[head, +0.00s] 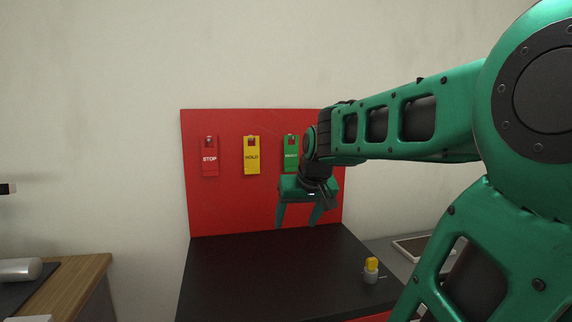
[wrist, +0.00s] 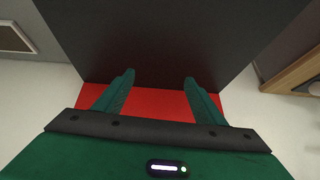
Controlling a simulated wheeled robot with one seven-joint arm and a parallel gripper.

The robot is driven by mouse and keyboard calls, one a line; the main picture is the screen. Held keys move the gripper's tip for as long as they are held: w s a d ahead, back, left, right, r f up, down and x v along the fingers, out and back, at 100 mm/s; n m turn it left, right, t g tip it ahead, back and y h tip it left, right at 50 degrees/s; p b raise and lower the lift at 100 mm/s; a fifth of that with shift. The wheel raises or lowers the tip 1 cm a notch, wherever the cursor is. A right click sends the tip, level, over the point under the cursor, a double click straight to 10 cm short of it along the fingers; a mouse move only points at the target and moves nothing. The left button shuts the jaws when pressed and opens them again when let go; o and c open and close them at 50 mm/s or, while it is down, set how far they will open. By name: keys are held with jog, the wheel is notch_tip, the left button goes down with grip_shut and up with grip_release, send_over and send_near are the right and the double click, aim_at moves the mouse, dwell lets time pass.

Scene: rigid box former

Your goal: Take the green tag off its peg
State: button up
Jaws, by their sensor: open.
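The green tag (head: 291,152) hangs on its peg at the right of the red board in the head view. Its right edge is close to my wrist in the picture and may be partly hidden. My gripper (head: 297,226) is open and empty, fingers pointing down, below the tag and above the black surface. In the wrist view, my gripper (wrist: 159,78) shows two spread fingers with nothing between them. The tag is not in the wrist view.
A red STOP tag (head: 210,165) and a yellow HOLD tag (head: 251,163) hang left of the green one on the red board (head: 225,210). A small yellow-topped item (head: 371,270) stands on the black surface (head: 270,275) at right. A wooden counter (head: 75,285) is at left.

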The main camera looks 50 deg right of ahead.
jog(key=w+d+r+t+h, duration=0.25)
jog(key=w+d+r, duration=0.55)
jog(key=r, duration=0.4)
jog(key=t+h, duration=0.2)
jog(key=t, duration=0.1)
send_near(292, 137)
jog(key=shift+r+x, duration=0.2)
jog(key=shift+x, duration=2.3)
jog(key=shift+r+x, duration=0.2)
jog(key=shift+x, duration=2.25)
jog(key=shift+w+d, duration=0.1)
jog(key=shift+d, duration=0.05)
jog(key=c, duration=1.4)
jog(key=shift+r, duration=0.2)
